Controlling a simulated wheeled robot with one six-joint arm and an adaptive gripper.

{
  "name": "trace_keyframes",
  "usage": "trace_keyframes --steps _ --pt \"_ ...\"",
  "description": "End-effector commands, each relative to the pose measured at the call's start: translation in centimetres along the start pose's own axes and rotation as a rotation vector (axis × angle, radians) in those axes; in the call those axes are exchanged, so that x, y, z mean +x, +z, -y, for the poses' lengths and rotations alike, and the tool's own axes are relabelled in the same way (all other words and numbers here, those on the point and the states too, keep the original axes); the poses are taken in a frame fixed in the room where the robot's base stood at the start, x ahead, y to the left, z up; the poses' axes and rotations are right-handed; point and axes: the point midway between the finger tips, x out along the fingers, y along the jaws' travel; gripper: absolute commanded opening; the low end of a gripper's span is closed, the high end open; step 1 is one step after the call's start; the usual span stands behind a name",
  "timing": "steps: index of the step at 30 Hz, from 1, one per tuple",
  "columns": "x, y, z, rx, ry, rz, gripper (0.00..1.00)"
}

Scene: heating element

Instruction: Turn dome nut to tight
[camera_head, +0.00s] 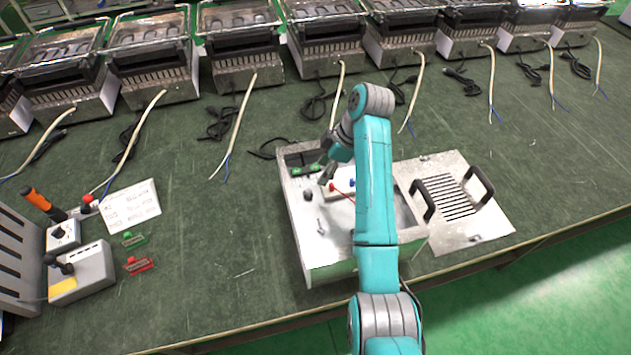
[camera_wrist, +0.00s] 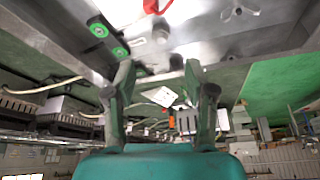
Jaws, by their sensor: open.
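An open metal heater housing (camera_head: 328,270) lies on the green bench, largely behind my arm. My gripper (camera_head: 327,174) is over the far part of its interior, pointing down. In the wrist view my gripper (camera_wrist: 158,72) has its two dark fingers spread, with nothing held between them. A small rounded grey-dark fitting (camera_wrist: 160,32) stands on the metal just beyond the fingertips. It may be the dome nut, but it is too small to be sure. Two green round parts (camera_wrist: 109,41) sit left of it, and a red lead (camera_wrist: 157,6) is above it.
A metal cover plate with black handles (camera_head: 450,205) lies right of the housing. Heaters with loose cables (camera_head: 235,125) line the back. Testing boxes (camera_head: 82,270), a white card (camera_head: 130,204) and small green and red parts (camera_head: 138,265) are at left. Bench between is clear.

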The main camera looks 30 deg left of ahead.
Motion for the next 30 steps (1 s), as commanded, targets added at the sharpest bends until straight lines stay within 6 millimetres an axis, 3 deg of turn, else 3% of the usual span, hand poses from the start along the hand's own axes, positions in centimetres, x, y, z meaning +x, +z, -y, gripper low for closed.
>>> trace_keyframes --steps 9,15,21,30 --pt "5.6 0.0 0.1 0.001 -0.004 0.001 0.55" --pt "8.3 0.0 0.1 0.001 -0.003 0.001 0.55" --pt "9.5 0.0 0.0 0.000 -0.001 0.001 0.55" --pt "9.7 0.0 0.0 0.000 -0.001 0.001 0.52"
